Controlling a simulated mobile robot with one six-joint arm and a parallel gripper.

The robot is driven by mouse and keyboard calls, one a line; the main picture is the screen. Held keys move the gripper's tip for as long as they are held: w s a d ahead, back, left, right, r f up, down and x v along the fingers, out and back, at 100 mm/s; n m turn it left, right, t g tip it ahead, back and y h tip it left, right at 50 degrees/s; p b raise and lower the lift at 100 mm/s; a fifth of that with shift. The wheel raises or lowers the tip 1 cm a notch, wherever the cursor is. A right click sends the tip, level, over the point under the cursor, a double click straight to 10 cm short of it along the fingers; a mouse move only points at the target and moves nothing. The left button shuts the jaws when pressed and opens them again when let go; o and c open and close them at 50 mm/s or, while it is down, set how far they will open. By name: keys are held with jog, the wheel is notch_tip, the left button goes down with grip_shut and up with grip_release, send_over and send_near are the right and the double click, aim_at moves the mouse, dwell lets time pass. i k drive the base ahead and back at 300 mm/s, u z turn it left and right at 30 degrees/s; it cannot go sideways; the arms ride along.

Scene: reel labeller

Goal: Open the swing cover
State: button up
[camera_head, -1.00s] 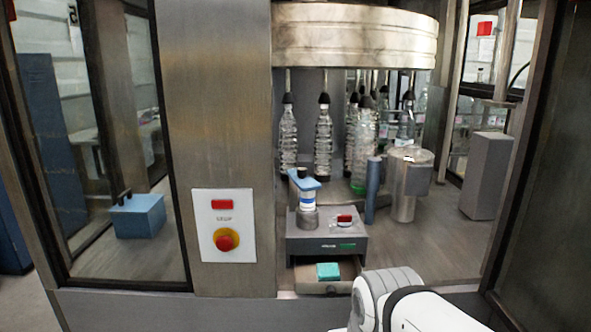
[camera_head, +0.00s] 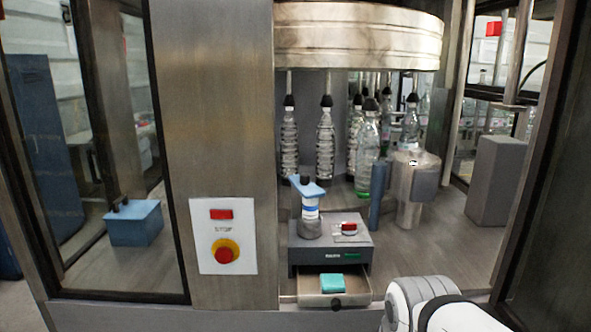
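I cannot tell for certain which part is the swing cover. A small grey unit (camera_head: 330,257) stands at the front of the machine opening. On its top are a red part (camera_head: 349,227) in a pale surround and a small bottle-like holder (camera_head: 310,215) under a tilted blue plate (camera_head: 306,187). Whether a clear cover lies over the red part is too small to tell. A drawer (camera_head: 352,299) below stands out with a teal block (camera_head: 332,283) in it. A white link of my arm shows at the lower right; my gripper is out of view.
A panel with a red stop button (camera_head: 226,251) is on the steel column at left. Bottles (camera_head: 325,142) hang under the round steel drum (camera_head: 356,37). A metal cylinder (camera_head: 409,197) and a grey block (camera_head: 495,181) stand at right. A blue box (camera_head: 135,222) is behind the left glass.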

aim_at(308, 190)
jog(key=i, duration=0.9)
